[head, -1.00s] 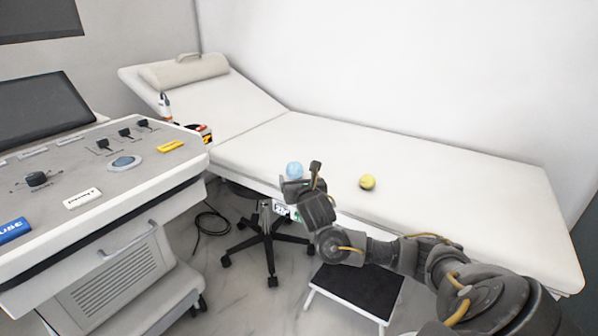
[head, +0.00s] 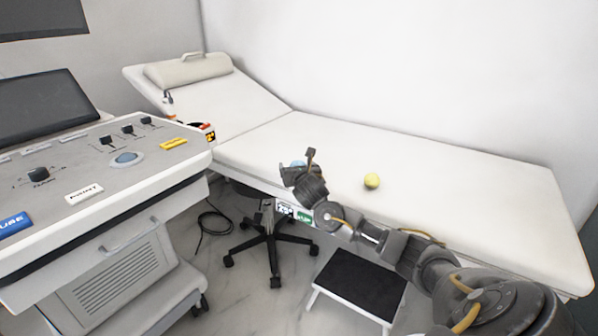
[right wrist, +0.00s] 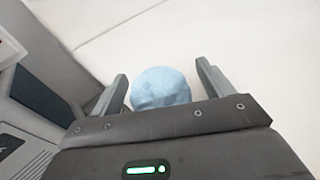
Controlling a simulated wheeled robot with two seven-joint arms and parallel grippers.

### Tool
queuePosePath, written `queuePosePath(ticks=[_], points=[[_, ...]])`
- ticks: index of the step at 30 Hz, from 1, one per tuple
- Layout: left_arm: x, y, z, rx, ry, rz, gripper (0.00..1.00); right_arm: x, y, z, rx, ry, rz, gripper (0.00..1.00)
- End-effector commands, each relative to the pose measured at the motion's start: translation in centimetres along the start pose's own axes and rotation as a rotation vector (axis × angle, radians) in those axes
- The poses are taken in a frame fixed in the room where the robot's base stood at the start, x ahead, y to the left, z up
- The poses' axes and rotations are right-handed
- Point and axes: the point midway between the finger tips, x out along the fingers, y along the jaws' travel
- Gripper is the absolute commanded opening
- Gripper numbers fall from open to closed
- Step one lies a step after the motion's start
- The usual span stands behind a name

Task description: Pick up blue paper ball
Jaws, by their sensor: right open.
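The blue paper ball (head: 298,163) lies on the white examination bed (head: 420,165), near its front edge. In the head view my right gripper hides most of it. In the right wrist view the ball (right wrist: 160,88) shows between the two fingers, its lower part hidden by the gripper body. My right gripper (head: 296,164) is open around the ball, with a finger on each side; I cannot tell whether either finger touches it. My left gripper is not in view.
A yellow ball (head: 372,181) lies on the bed to the right of my right gripper. A control console (head: 100,160) stands at the left. A wheeled stool base (head: 270,240) and a black-topped step (head: 358,283) are below the bed edge.

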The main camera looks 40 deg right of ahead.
Motion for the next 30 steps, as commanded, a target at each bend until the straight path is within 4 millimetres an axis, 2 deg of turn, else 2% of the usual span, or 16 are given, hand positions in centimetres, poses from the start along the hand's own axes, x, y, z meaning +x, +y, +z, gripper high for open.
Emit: queuePosePath(ticks=[7, 18, 26, 30], points=[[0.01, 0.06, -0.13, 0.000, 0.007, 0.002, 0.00, 0.20, 0.08, 0.03, 0.001, 0.000, 0.002, 0.80], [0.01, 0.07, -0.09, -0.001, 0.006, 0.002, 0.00, 0.18, 0.01, 0.02, 0.000, 0.000, 0.001, 0.33], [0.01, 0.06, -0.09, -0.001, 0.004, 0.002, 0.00, 0.16, -0.01, 0.14, 0.000, -0.001, 0.000, 0.32], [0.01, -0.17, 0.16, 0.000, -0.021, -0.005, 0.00, 0.07, -0.03, 0.89, 0.000, -0.001, 0.000, 0.32]])
